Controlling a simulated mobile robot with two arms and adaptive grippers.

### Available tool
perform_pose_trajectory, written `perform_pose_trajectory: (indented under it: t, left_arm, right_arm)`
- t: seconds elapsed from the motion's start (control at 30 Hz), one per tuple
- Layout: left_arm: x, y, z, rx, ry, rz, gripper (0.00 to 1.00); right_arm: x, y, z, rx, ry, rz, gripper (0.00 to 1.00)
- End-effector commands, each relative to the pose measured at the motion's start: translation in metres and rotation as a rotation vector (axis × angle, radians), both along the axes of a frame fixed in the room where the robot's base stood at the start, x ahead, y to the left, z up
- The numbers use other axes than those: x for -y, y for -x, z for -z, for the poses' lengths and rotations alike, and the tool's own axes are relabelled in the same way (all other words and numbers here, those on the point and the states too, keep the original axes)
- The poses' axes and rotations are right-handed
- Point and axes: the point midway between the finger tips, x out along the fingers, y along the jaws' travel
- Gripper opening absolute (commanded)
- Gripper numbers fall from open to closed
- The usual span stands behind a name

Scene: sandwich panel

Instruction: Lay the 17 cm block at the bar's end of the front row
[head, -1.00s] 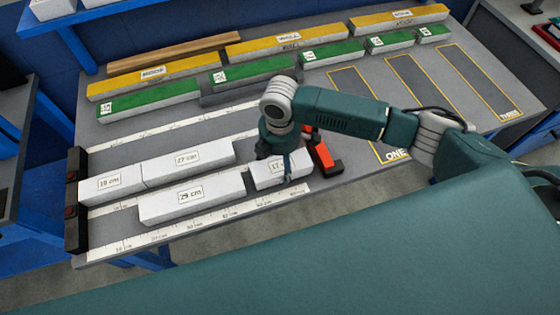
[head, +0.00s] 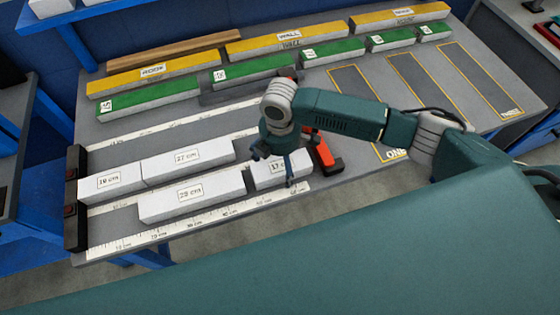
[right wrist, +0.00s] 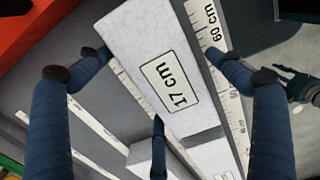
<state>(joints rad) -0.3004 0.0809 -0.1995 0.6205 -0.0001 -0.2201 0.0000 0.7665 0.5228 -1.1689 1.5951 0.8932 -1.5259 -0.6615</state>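The white 17 cm block (head: 272,180) lies flat at the right end of the front row. It is beside the block labelled about 29 cm (head: 192,201), with a narrow dark gap between them in the right wrist view. My right gripper (head: 273,168) is down around the 17 cm block.
White 18 cm (head: 112,184) and 27 cm (head: 190,160) blocks form the row behind. A black stop (head: 76,200) stands at the left, clear of the front row's block. A red and black piece (head: 322,153) is just right of my gripper. Green and yellow blocks line the back.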

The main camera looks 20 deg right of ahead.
Motion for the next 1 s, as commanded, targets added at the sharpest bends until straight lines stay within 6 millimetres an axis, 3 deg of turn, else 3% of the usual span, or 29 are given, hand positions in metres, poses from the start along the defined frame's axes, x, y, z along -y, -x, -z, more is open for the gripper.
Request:
perform_pose_trajectory:
  t: [0.27, 0.7, 1.0]
  left_arm:
    - [-0.001, 0.0, 0.0, 0.0, -0.001, -0.001, 0.4]
    - [0.001, 0.0, 0.0, 0.0, 0.001, 0.0, 0.4]
    - [0.001, 0.0, 0.0, 0.0, 0.001, 0.0, 0.4]
  right_arm:
    - [0.0, -0.001, -0.011, 0.001, 0.0, 0.001, 0.92]
    - [0.0, -0.001, -0.097, 0.003, 0.0, 0.0, 0.92]
    - [0.0, 0.0, -0.12, 0.0, 0.001, 0.0, 0.92]
